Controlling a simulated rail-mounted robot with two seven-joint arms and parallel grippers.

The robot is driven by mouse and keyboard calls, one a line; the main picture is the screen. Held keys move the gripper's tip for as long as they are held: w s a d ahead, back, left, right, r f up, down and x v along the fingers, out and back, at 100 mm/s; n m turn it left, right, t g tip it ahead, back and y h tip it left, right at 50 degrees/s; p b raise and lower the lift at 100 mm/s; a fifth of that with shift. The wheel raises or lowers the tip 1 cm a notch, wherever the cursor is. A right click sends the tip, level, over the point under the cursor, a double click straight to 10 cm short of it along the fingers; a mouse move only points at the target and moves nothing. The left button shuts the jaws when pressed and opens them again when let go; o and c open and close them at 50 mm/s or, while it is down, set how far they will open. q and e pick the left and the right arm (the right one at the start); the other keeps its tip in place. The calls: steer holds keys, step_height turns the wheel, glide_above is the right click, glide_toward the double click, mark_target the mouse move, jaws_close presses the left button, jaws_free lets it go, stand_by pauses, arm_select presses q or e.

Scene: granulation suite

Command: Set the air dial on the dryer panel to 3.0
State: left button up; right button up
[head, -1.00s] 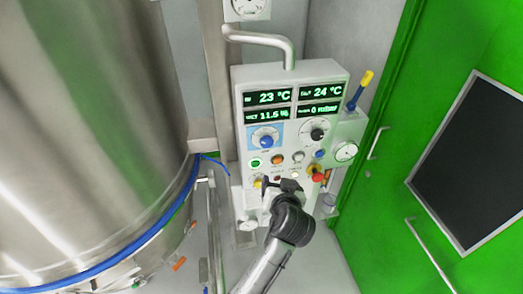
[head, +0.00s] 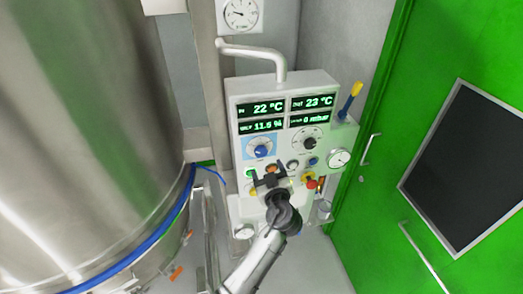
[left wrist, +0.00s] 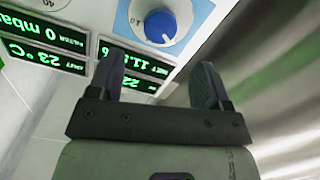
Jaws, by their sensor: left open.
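The dryer panel (head: 238,98) is a pale box with green displays and several controls. A blue dial (head: 260,151) on a blue backing sits at its left, and a black dial (head: 310,143) with a white scale sits at its right. The dial labels are too small to read in the head view. My left gripper (head: 268,178) is open and empty, just below the blue dial, over the button rows. The left wrist view shows the blue dial (left wrist: 160,25) beyond and between the open fingers (left wrist: 160,80), apart from them. My right gripper is not in view.
Buttons and a red knob (head: 311,182) surround the gripper. A gauge (head: 339,158) and a yellow-tipped lever (head: 351,98) stick out at the panel's right. A large steel vessel (head: 85,110) stands left; a green door (head: 372,200) is right. A pipe handle (head: 281,66) tops the panel.

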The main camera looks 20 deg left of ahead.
mark_target(261, 153)
arm_select(q)
steer(key=p+x, duration=0.1)
steer(key=x, duration=0.7)
steer(key=shift+a+p, duration=0.1)
steer(key=shift+p, duration=0.25)
steer(key=shift+c, duration=0.4)
